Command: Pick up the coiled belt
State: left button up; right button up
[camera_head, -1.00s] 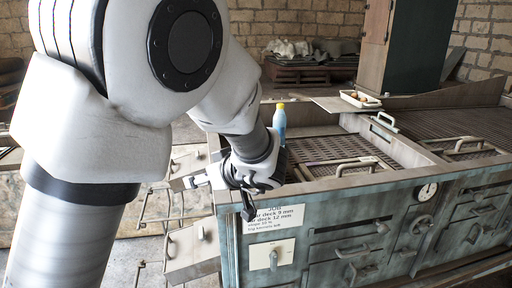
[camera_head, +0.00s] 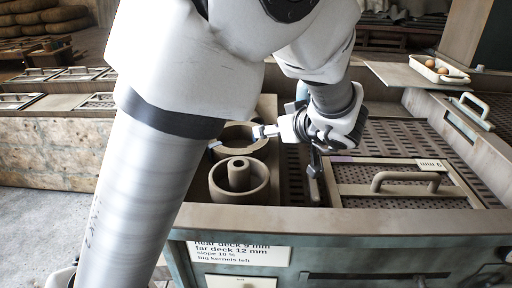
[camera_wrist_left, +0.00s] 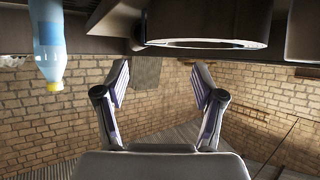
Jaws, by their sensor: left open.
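I cannot clearly make out a coiled belt. A round brown ring (camera_head: 240,137) lies in a tray compartment in the head view, partly hidden by my gripper. In front of it stands a round, open dish with a central hub (camera_head: 239,181). My left gripper (camera_head: 288,152) is open, with its fingers spread just right of the ring and apparently above the tray. In the wrist view the open fingers (camera_wrist_left: 158,85) have nothing between them. A grey ring-shaped part (camera_wrist_left: 205,43) shows beyond them at the top. My right gripper is not in view.
A blue bottle with a yellow cap (camera_wrist_left: 50,50) shows upside down in the wrist view. A perforated deck with a handled frame (camera_head: 405,182) lies right of the gripper. A white tray with eggs (camera_head: 438,70) is at the back right. Bare floor (camera_head: 35,225) lies left.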

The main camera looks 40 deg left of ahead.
pick_arm(q)
jog(key=shift+f, duration=0.4)
jog(key=x, duration=0.5)
jog(key=b+x, duration=0.1)
jog(key=x, duration=0.2)
jog(key=shift+w+a+f, duration=0.1)
jog(key=shift+w+f, duration=0.05)
jog(key=shift+w, duration=0.25)
jog(key=shift+s, duration=0.1)
jog(key=shift+d, duration=0.2)
jog(key=c, duration=0.4)
jog(key=shift+r, duration=0.2)
grip_shut()
